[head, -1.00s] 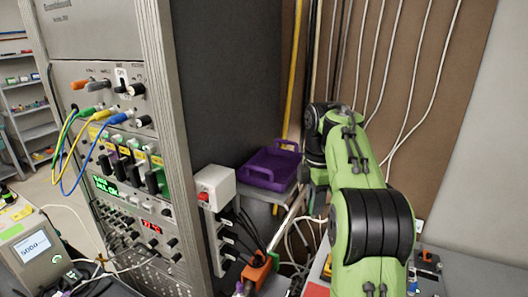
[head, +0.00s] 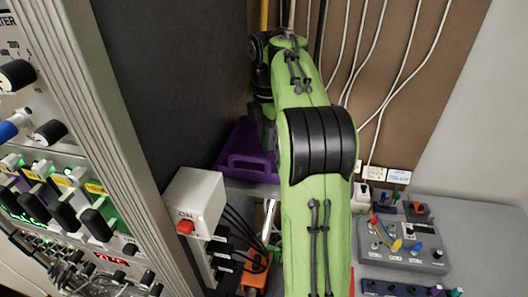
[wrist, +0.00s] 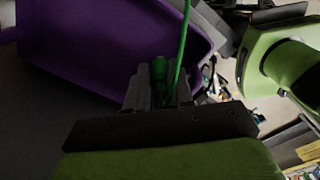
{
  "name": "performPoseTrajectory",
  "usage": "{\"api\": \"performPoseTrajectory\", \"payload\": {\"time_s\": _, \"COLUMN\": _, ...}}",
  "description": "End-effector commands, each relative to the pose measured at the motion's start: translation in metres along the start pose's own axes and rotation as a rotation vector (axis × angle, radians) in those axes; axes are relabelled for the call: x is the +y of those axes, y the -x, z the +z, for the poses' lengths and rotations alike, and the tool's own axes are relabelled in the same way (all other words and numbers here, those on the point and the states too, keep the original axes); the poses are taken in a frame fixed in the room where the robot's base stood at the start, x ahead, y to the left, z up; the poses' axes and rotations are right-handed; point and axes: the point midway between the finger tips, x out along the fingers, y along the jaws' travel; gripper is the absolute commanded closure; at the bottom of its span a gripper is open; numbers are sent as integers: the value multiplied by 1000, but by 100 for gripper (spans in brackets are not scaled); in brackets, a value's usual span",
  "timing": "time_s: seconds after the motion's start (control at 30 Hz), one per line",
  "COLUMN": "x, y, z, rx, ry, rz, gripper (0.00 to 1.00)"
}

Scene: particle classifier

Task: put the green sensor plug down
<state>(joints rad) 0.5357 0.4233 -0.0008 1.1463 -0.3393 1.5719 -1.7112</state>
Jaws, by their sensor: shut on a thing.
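My gripper (wrist: 156,78) is shut on the green sensor plug (wrist: 160,98) in the wrist view. The plug sits between the two grey fingers, partly hidden by them, and a green cable (wrist: 182,45) runs from it to the top of the picture. The purple tray (wrist: 95,45) lies behind and left of the fingers. I cannot tell whether the plug is over the tray or beside it. In the head view the purple tray (head: 243,150) shows left of my green arm, which hides the gripper and plug.
A white box with a red button (head: 196,202) stands on the left beside the tall instrument rack (head: 130,150). An orange part (head: 257,268) and cables lie below it. A grey panel with coloured switches (head: 403,245) is on the right. White cables run down the brown wall.

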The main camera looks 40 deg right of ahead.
Motion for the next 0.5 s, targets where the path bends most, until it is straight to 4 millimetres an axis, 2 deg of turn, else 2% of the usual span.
{"api": "performPoseTrajectory", "payload": {"time_s": 0.03, "x": 0, "y": -13, "z": -1, "rx": 1, "ry": 1, "rz": -2, "gripper": 100}}
{"api": "performPoseTrajectory", "payload": {"time_s": 0.1, "x": 0, "y": -27, "z": -1, "rx": 1, "ry": 0, "rz": -3, "gripper": 100}}
{"api": "performPoseTrajectory", "payload": {"time_s": 0.2, "x": 0, "y": -39, "z": -1, "rx": 1, "ry": 1, "rz": -1, "gripper": 100}}
{"api": "performPoseTrajectory", "payload": {"time_s": 0.5, "x": 0, "y": -39, "z": 0, "rx": 0, "ry": -1, "rz": 1, "gripper": 100}}
